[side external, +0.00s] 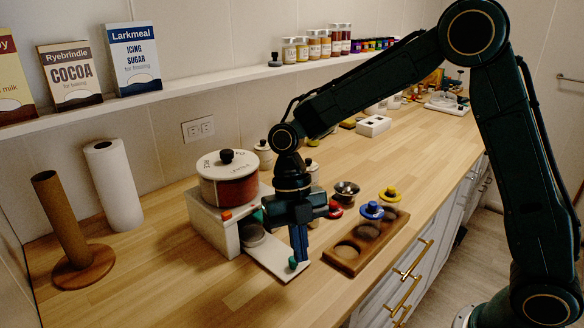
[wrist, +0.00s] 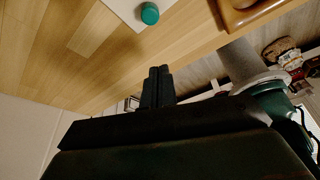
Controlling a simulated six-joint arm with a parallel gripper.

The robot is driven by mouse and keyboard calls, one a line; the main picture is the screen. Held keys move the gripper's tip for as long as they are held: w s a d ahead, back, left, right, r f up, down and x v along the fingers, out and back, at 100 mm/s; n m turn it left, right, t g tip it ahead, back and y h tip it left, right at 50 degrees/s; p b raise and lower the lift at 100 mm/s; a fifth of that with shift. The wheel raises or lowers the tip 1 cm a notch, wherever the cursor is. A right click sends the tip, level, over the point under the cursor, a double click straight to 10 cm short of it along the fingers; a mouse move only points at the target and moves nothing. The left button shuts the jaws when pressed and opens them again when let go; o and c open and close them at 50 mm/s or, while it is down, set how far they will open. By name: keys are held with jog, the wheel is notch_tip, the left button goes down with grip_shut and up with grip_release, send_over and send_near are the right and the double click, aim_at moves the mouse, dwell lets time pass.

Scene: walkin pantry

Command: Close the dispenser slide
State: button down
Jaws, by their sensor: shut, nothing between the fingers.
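The dispenser (side external: 213,231) is a white box carrying a red canister (side external: 236,190) with a white lid and black knob. Its white slide (side external: 272,263) sticks out over the counter toward the front right, with a small teal knob (side external: 292,263) near its outer end. My gripper (side external: 301,258) is shut and empty, pointing down close beside the knob at the slide's outer end. In the wrist view, my closed fingertips (wrist: 159,70) are apart from the teal knob (wrist: 149,14), and a white corner of the slide (wrist: 122,8) shows.
A wooden tray (side external: 346,262) with round recesses lies right of the slide, with blue (side external: 371,210) and yellow (side external: 390,194) knobbed pieces at it. A red knobbed piece (side external: 334,211) and a dark metallic one (side external: 346,189) stand behind.

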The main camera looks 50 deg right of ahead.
jog(key=shift+v, duration=2.3)
jog(key=s+a+t+h, duration=0.2)
jog(key=s+a+t, duration=0.1)
jog(key=s+t, duration=0.3)
jog(key=shift+s+r+h, duration=0.15)
jog(key=shift+s+h, duration=0.2)
jog(key=shift+h, duration=0.05)
jog(key=shift+d, duration=0.1)
